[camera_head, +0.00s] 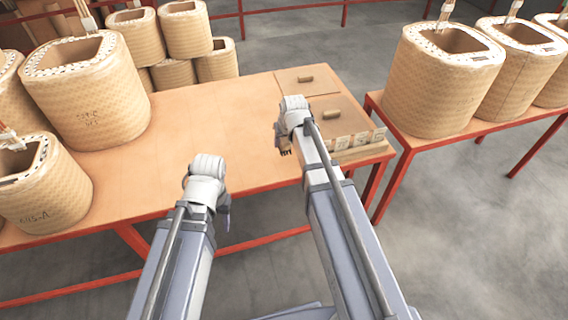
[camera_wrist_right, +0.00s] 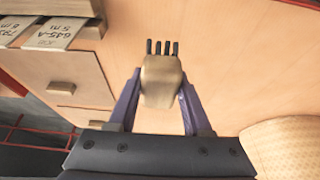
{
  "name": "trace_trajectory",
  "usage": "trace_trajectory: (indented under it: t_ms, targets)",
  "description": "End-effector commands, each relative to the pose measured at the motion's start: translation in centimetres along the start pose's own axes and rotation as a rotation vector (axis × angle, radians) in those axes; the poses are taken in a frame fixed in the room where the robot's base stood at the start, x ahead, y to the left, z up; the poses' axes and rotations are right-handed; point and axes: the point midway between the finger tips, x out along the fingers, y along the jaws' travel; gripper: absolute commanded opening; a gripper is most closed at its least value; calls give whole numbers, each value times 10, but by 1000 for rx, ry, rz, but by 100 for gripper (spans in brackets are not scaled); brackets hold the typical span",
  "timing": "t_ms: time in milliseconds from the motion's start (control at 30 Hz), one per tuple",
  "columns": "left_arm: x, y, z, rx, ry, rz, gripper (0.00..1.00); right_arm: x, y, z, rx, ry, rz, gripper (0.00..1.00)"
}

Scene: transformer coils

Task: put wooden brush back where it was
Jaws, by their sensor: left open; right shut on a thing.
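The wooden brush (camera_wrist_right: 161,82) is between the purple fingers of my right gripper (camera_wrist_right: 160,100) in the right wrist view, with its dark bristles pointing away from the gripper. In the head view my right gripper (camera_head: 285,150) is over the right part of the table, just left of the wooden boxes, and is shut on the brush, of which only a small dark part shows there. My left gripper (camera_head: 222,205) is open and empty at the front edge of the table; its fingers are mostly hidden behind the wrist.
The wooden table (camera_head: 180,170) has bare room in its middle. Large coils (camera_head: 90,95) stand at the left. More coils (camera_head: 440,80) stand on a separate table at the right.

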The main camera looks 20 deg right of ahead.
Motion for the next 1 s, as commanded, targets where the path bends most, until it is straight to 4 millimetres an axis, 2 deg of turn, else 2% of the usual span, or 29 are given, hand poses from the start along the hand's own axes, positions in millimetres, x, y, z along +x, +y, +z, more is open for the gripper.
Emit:
trace_trajectory:
  t_ms: [33,233,500,800,1000]
  targets:
    - [16,2,-1,0,0,0,50,14,0,6,0,0,0,5]
    - [44,4,-3,0,0,0,50,41,0,17,0,0,0,5]
    - [47,4,-3,0,0,0,50,44,0,18,0,0,0,5]
    - [81,8,-5,0,0,0,50,75,0,31,0,0,0,5]
    - [82,8,-5,0,0,0,50,77,0,32,0,0,0,5]
